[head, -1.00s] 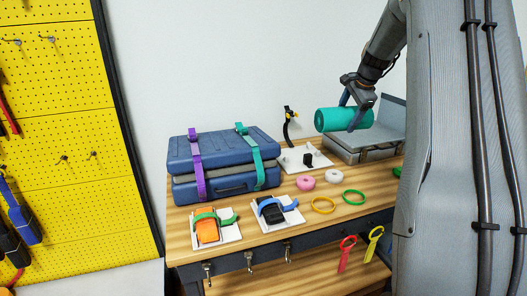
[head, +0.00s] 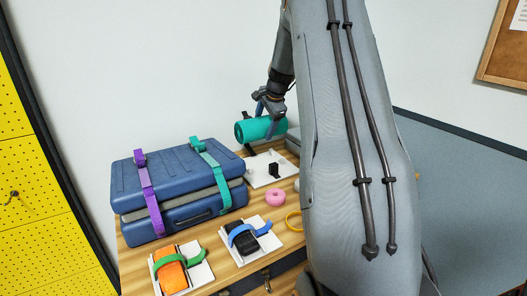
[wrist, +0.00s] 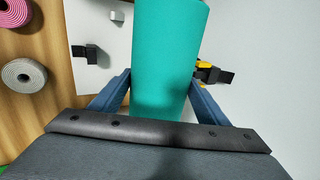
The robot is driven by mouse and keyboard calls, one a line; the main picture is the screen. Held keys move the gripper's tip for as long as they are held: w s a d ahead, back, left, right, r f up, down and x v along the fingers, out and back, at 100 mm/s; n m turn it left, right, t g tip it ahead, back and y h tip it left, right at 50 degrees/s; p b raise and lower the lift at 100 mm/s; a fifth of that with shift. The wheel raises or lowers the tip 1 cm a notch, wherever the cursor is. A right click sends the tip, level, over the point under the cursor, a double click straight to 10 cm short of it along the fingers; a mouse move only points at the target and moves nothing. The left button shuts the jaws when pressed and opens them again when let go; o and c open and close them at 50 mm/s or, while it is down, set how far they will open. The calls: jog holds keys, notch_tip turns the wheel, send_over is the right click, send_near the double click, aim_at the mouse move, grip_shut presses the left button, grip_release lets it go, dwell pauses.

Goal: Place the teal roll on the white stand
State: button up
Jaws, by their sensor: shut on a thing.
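The teal roll (head: 258,130) lies sideways in my gripper (head: 266,112), held in the air over the back of the table. In the wrist view the teal roll (wrist: 160,60) runs between the two blue fingers of my gripper (wrist: 158,95), which are shut on it. The white stand (head: 262,178) is a flat white plate with a small black block (head: 274,170), below the roll in the head view. The wrist view shows part of the white stand (wrist: 103,55) to the left of the roll. The roll hides some of what is behind it.
A blue case (head: 180,185) with purple and teal straps stands left of the stand. A pink roll (head: 275,197) lies in front of it. White plates with orange (head: 172,278) and black (head: 240,240) pieces sit at the front. My arm hides the table's right side.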

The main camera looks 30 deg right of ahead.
notch_tip(320, 180, down, 12)
jog(key=p, duration=0.2)
jog(key=shift+r+p, duration=0.2)
jog(key=shift+p, duration=0.2)
jog(key=shift+f, duration=0.15)
jog(key=o, duration=1.1)
jog(key=shift+a, duration=0.1)
jog(key=shift+o, duration=0.2)
jog(key=b+v, duration=0.3)
jog(key=v, duration=0.9)
